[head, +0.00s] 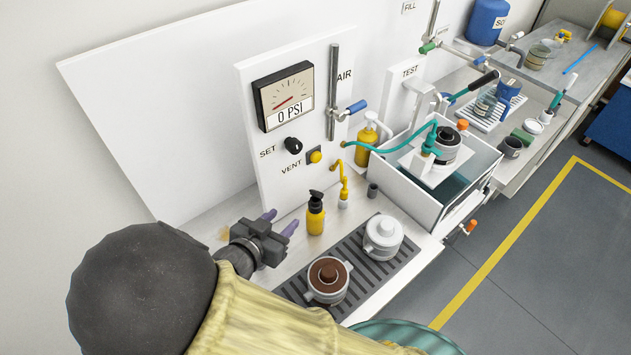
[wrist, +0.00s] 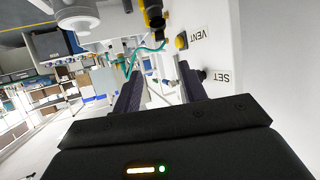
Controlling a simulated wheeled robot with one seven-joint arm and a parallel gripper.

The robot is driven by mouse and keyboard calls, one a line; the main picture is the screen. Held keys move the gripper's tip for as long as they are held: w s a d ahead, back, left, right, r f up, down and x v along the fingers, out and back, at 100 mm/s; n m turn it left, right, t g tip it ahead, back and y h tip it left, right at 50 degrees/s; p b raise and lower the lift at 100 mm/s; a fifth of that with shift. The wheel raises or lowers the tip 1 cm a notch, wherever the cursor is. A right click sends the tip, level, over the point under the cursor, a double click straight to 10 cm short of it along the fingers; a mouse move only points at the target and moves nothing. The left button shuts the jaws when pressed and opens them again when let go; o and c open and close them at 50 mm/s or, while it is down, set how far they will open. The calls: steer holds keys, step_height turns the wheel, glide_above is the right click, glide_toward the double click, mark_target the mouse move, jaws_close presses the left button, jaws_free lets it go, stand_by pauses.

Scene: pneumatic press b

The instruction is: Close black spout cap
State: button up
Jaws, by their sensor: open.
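A small yellow bottle (head: 315,220) with a black spout cap (head: 316,197) stands upright on the bench, in front of the gauge panel. In the wrist view, the picture is upside down and the black cap (wrist: 154,18) shows at the top edge, with part of the yellow bottle cut off. I cannot tell whether the cap is open or closed. My gripper (head: 282,221) is open and empty, to the left of the bottle and apart from it. Its two dark purple fingers (wrist: 160,72) point toward the bottle's side of the bench.
The panel with gauge (head: 285,95), black SET knob (head: 293,145) and yellow VENT button (head: 315,156) rises behind. A yellow spout fitting (head: 343,180) is right of the bottle. A brown-topped pot (head: 328,279) and white pot (head: 383,237) stand on the slotted mat (head: 370,280) in front.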

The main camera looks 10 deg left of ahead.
mark_target(312, 191)
steer(key=p+x, duration=0.1)
steer(key=x, duration=1.5)
steer(key=shift+w+d+f, duration=0.1)
steer(key=shift+w+f, duration=0.1)
steer(key=shift+w, duration=0.1)
jaws_close()
steer(key=shift+f, duration=0.1)
